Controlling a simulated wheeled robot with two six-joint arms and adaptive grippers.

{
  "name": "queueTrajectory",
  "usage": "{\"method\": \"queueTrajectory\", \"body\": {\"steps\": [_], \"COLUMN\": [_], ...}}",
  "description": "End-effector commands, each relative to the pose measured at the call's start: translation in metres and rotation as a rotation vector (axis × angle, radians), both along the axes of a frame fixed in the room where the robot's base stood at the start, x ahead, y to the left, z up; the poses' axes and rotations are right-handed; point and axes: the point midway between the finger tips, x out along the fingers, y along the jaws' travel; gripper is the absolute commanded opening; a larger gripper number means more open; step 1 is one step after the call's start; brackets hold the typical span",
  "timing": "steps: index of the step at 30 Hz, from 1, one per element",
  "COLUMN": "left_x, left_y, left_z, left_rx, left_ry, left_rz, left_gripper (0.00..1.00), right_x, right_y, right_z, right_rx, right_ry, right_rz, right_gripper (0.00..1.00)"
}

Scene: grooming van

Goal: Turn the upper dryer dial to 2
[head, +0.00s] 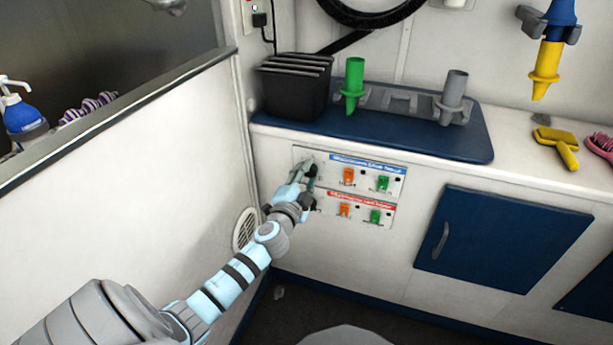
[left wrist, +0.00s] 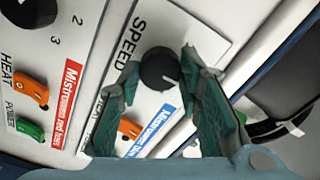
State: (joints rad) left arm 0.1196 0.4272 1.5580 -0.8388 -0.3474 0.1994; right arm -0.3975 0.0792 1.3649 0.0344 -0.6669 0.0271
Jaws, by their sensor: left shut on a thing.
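The upper dryer panel (head: 395,170), with a blue label, an orange switch and a green switch, is on the white front below the counter. My left gripper (head: 308,174) reaches its left end and covers the dial there. In the left wrist view, the black upper dial (left wrist: 158,70) sits between the fingers of my left gripper (left wrist: 160,66), which is shut on it. "SPEED" is printed beside it. Its numbers are hidden, and I cannot tell its setting. The lower panel (head: 388,222) has a red label; its black dial (left wrist: 28,10) shows with 2 and 3 beside it. My right gripper is out of view.
A blue mat (head: 400,137) on the counter carries a black slotted box (head: 292,85), a green nozzle (head: 354,80) and a grey nozzle (head: 453,95). A blue cabinet door (head: 500,235) is right of the panels. A white partition (head: 150,150) stands close on the left.

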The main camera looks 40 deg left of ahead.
Motion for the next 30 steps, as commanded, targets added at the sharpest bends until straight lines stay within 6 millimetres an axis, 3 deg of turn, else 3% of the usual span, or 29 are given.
{"method": "queueTrajectory", "body": {"steps": [1, 5, 16, 27, 30], "left_x": [0.0, 0.0, -0.006, -0.093, -0.108], "left_y": [0.0, 0.0, -0.002, -0.033, -0.038], "left_z": [0.001, 0.001, 0.0, 0.0, 0.0], "left_rx": [0.001, 0.001, 0.001, 0.0, 0.0], "left_ry": [-0.002, -0.002, 0.0, 0.001, 0.0], "left_rz": [0.0, 0.0, -0.001, -0.002, -0.001], "left_gripper": [0.34, 0.53, 0.53, 0.53, 0.53], "right_x": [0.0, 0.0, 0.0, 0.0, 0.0], "right_y": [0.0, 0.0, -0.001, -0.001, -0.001], "right_z": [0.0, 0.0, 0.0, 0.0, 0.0], "right_rx": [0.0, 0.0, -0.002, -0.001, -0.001], "right_ry": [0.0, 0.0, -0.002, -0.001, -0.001], "right_rz": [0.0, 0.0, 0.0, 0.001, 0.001], "right_gripper": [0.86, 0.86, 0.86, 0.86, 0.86]}}
